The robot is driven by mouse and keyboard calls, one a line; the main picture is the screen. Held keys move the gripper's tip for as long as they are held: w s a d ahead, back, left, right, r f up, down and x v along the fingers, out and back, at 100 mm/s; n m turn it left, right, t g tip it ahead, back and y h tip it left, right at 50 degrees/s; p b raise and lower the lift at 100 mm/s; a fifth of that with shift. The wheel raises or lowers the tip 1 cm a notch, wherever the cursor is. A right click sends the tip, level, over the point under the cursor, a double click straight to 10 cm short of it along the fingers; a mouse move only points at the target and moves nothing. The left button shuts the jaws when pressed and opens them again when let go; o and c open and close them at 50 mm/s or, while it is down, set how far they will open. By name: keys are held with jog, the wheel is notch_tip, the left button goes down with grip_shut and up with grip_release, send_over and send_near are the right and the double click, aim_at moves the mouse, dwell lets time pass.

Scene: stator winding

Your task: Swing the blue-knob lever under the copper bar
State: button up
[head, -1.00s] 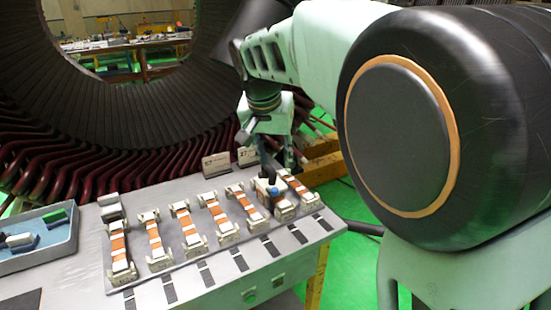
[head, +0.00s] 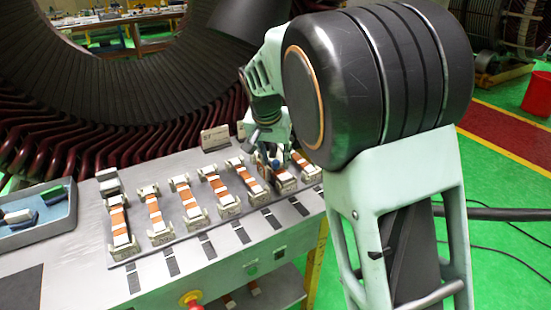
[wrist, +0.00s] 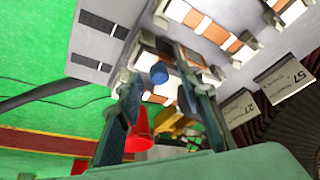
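The blue knob (head: 275,163) is near the right end of the row of copper bars, beside my gripper. In the wrist view the blue knob (wrist: 158,74) lies between the two fingers, with a visible gap on each side. My gripper (wrist: 155,68) is open, its dark fingers reaching down over the fixture. It also shows in the head view (head: 277,152), where the arm partly covers the right end of the row. The copper bar (head: 284,172) near the knob is banded orange and white. The lever under the knob is mostly hidden.
Several other banded bars (head: 192,202) sit in clamps on the grey bench (head: 90,262). A blue tray (head: 70,222) is at left. Number cards (head: 214,137) stand behind the row, in front of the dark stator coils.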

jog(key=shift+f, duration=0.2)
grip_shut()
dwell(0.3)
